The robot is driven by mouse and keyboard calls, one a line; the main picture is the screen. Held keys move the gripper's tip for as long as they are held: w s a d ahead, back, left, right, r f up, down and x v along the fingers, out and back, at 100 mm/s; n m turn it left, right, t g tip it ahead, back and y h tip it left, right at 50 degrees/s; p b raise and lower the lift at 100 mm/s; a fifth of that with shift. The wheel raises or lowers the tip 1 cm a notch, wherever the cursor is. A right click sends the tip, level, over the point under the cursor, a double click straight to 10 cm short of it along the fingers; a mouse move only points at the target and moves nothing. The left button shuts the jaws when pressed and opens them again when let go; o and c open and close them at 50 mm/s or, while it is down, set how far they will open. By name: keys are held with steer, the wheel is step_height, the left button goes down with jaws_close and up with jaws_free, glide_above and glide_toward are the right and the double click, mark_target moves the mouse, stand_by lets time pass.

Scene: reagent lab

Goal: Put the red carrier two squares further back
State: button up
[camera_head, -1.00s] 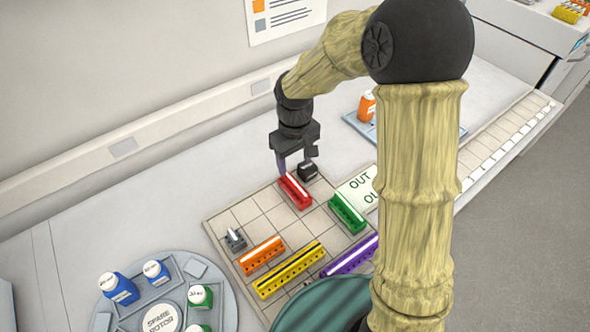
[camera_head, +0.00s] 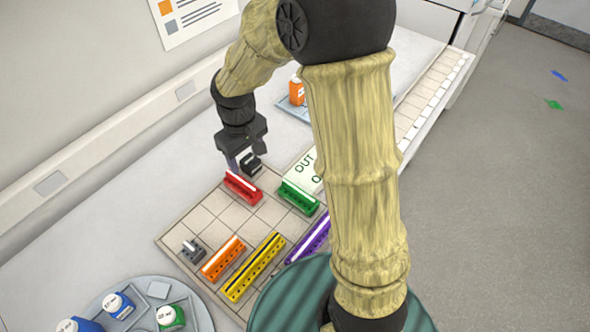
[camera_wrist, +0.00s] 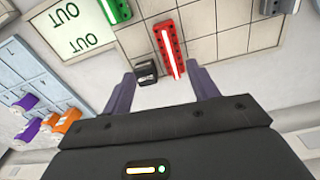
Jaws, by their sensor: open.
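The red carrier (camera_head: 242,187) lies on the gridded board (camera_head: 172,239), towards its far edge. It also shows in the wrist view (camera_wrist: 178,57), with its near end around fingertip level in the picture. My gripper (camera_head: 240,164) is open and empty, just behind the red carrier in the head view. In the wrist view my gripper (camera_wrist: 162,84) has its fingers spread to either side of the red carrier and a small dark block (camera_wrist: 146,73). That block (camera_head: 251,164) stands close beside the red carrier. I cannot tell how high the fingertips are above the board.
Green (camera_head: 299,197), orange (camera_head: 222,259), yellow (camera_head: 253,267) and purple (camera_head: 308,240) carriers and a grey block (camera_head: 193,250) stand on the board. An OUT card (camera_head: 305,169) lies beside it. Some squares between red and orange are bare. A round rotor tray (camera_head: 201,317) stands front left.

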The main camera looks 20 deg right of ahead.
steer(key=s+d+r+m+t, duration=0.1)
steer(key=s+d+m, duration=0.4)
steer(key=s+d, duration=0.6)
steer(key=shift+r+m+t, duration=0.35)
steer(key=shift+m+t, duration=0.05)
steer(key=shift+t, duration=0.2)
